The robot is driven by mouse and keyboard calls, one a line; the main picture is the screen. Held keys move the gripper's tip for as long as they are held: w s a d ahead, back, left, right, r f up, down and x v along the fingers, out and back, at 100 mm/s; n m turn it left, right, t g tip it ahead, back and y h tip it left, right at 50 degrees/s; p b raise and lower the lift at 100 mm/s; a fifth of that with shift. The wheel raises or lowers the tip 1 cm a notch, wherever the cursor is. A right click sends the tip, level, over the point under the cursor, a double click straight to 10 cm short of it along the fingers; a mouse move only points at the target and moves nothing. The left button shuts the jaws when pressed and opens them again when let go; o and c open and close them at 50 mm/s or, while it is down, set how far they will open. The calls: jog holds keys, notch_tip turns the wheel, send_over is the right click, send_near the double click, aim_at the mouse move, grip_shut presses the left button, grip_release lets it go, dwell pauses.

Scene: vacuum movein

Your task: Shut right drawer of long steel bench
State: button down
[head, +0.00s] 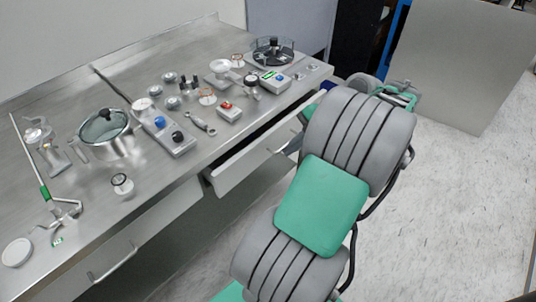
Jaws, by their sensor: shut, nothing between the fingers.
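The long steel bench (75,98) runs from the lower left to the upper middle. Its right drawer (240,171) is pulled out: its light front panel stands away from the bench, with a dark gap behind it. Something dark blue shows inside at the far end. A bar handle (284,148) is on the front, close to my arm. The left drawer (140,238) looks closed, with its own bar handle (113,264).
On the bench top stand a lidded pot (105,135), a switch box (165,134), a round clear-walled device (272,52) and several small parts. A grey panel (463,62) stands at the upper right. Speckled floor (440,205) is clear on the right.

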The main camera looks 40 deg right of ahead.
jog(key=b, duration=0.2)
send_near(250, 165)
notch_tip(250, 165, down, 3)
jog(key=s+a, duration=0.1)
jog(key=s, duration=0.2)
jog(key=w, duration=0.3)
jog(key=w+a, duration=0.1)
jog(key=w, duration=0.1)
jog(key=shift+f+p, duration=0.35)
jog(key=shift+p, duration=0.05)
